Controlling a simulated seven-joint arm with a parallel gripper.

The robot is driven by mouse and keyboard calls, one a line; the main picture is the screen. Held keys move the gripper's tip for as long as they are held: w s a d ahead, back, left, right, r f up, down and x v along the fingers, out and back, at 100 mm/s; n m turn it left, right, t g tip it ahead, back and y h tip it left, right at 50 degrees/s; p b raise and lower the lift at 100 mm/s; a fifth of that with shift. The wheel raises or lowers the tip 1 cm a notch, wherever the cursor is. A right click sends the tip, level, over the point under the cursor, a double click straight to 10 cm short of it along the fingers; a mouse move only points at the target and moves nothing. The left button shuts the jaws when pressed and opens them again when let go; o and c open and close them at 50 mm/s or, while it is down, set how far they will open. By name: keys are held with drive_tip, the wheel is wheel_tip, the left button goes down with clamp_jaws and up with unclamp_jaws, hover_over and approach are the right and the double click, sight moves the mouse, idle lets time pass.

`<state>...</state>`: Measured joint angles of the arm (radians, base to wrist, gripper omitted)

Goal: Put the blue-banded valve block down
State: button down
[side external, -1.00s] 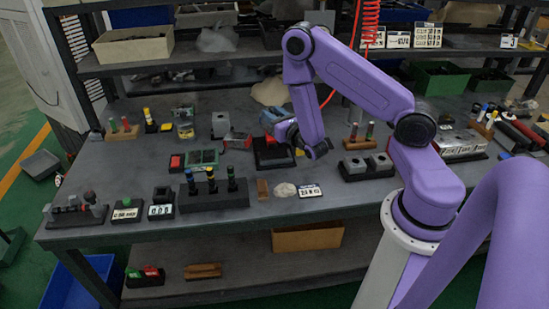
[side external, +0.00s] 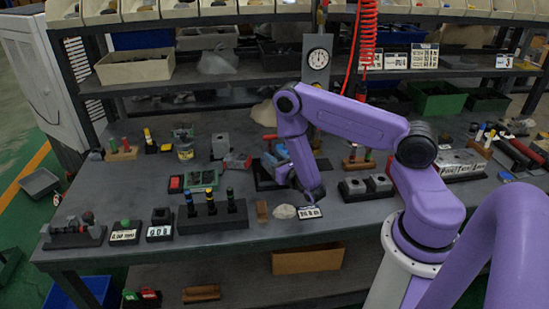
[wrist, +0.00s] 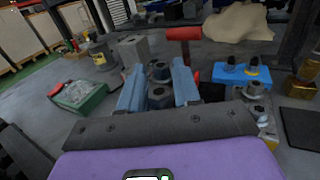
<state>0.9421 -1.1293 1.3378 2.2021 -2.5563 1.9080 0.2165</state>
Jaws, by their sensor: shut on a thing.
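My gripper (wrist: 158,72) has its two blue fingers on either side of a dark grey valve block (wrist: 159,97) with round ports on top. I cannot make out a blue band on it; the fingers cover its sides. In the side external view my gripper (side external: 287,173) is low over the middle of the bench, and the block is too small or hidden to make out there. Whether the block touches the bench is not clear.
A green tray (wrist: 80,96) lies to the left in the wrist view. A red T-shaped handle (wrist: 185,34) stands behind the block. A blue part with dark knobs (wrist: 242,72) is close on the right. A rack with upright tools (side external: 212,213) stands front left of my gripper.

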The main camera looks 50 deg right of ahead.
drive_tip(key=shift+f, duration=0.15)
drive_tip(key=c, duration=0.8)
unclamp_jaws()
